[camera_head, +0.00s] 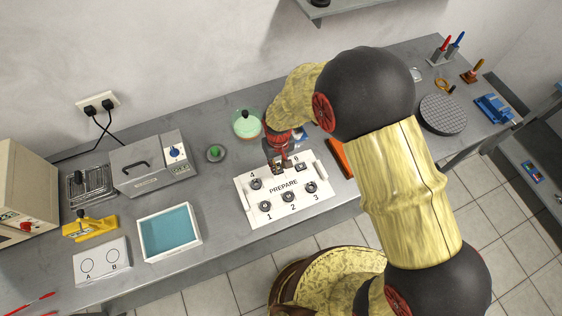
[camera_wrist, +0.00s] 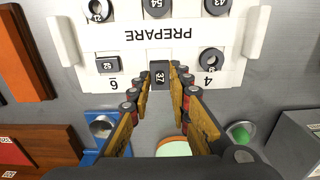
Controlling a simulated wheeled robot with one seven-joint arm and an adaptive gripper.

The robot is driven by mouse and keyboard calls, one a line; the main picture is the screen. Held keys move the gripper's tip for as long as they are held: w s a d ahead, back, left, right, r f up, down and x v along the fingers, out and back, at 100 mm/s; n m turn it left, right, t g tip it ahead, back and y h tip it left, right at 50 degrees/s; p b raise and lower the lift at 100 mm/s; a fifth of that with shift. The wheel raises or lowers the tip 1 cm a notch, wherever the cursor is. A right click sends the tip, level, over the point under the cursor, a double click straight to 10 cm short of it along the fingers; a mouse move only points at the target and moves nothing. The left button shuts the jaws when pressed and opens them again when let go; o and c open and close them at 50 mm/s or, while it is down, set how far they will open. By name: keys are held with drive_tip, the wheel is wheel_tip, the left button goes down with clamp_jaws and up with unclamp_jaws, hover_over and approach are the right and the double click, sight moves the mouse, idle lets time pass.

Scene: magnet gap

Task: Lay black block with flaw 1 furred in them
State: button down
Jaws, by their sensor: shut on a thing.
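A white board marked PREPARE (camera_head: 284,188) lies on the bench with numbered places and fills the upper wrist view (camera_wrist: 125,70). My gripper (camera_head: 281,164) is over its back row, between places 4 and 6. In the wrist view my gripper (camera_wrist: 160,72) is shut on a black block labelled 37 (camera_wrist: 159,78). I cannot tell whether the block touches the board. A square black piece labelled 62 (camera_wrist: 107,65) sits at place 6. A round black piece (camera_wrist: 211,60) sits at place 4. Several more dark pieces sit in the front row. I cannot make out fur on any piece.
A white tile with circles A and B (camera_head: 101,270) lies front left, beside a tray of blue liquid (camera_head: 142,238). A grey lidded machine (camera_head: 150,174) stands behind. A green-lidded dish (camera_head: 247,131) is behind the board. A dark round plate (camera_head: 442,114) is at right.

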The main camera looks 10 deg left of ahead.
sight(279, 176)
drive_tip(key=shift+f, duration=0.1)
idle(0.3)
drive_tip(key=shift+f+b, duration=1.9)
drive_tip(key=shift+f, duration=0.8)
drive_tip(key=shift+f, duration=0.2)
drive_tip(key=c, duration=1.6)
unclamp_jaws()
drive_tip(key=shift+c, duration=0.2)
drive_tip(key=c, duration=0.4)
drive_tip(key=shift+c, duration=0.2)
drive_tip(key=shift+r, duration=0.15)
